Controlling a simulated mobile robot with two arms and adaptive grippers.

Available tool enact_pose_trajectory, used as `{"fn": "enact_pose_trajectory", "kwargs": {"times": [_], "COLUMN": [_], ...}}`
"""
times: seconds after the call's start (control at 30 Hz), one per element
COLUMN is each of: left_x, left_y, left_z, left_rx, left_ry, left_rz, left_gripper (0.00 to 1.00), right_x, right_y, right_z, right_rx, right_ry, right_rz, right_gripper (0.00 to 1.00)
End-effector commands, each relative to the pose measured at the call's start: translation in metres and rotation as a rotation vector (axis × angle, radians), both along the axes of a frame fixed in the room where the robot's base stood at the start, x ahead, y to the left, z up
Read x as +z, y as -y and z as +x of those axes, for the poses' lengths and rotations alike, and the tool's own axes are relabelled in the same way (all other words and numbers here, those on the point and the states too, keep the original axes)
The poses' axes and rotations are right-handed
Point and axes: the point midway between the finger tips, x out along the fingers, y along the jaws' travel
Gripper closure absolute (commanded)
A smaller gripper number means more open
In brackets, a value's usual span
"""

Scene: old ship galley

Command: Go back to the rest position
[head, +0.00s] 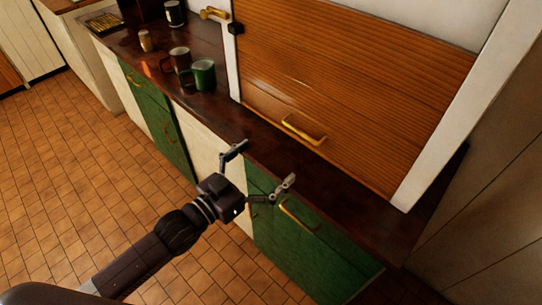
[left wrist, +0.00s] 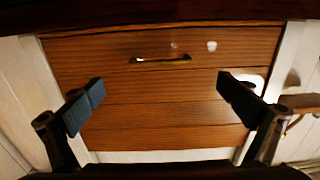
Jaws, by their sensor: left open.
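My left gripper (head: 262,168) is open and empty in the head view, over the front edge of the dark wooden counter (head: 262,138). Its two fingers are spread wide, and it is apart from the brass handle (head: 304,130) of the slatted wooden shutter (head: 350,80). In the left wrist view both fingers of my left gripper (left wrist: 160,98) show with nothing between them. A wooden slatted front (left wrist: 160,110) with a handle (left wrist: 160,60) lies beyond them. My right gripper is in neither view.
A green mug (head: 203,75) and a brown mug (head: 180,58) stand on the counter's left part, with a small cup (head: 145,41) farther back. Green cabinet doors (head: 310,240) with brass handles are below the counter. The tiled floor (head: 80,160) at left is clear.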

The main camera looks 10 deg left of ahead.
Motion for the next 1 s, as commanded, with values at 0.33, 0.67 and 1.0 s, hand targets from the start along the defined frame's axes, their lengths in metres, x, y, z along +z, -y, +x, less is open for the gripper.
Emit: {"fn": "enact_pose_trajectory", "kwargs": {"times": [0.33, 0.67, 1.0], "left_x": [0.000, -0.044, -0.126], "left_y": [0.000, -0.008, -0.072], "left_z": [0.000, -0.018, -0.108], "left_rx": [0.000, 0.104, 0.303], "left_ry": [0.000, -0.205, -0.686], "left_rz": [0.000, 0.115, 0.358], "left_gripper": [0.00, 0.00, 0.00], "right_x": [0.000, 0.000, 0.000], "right_y": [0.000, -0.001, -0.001], "right_z": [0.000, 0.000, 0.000], "right_rx": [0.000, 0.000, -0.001], "right_ry": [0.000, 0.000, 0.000], "right_rz": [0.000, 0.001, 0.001], "right_gripper": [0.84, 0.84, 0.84]}}
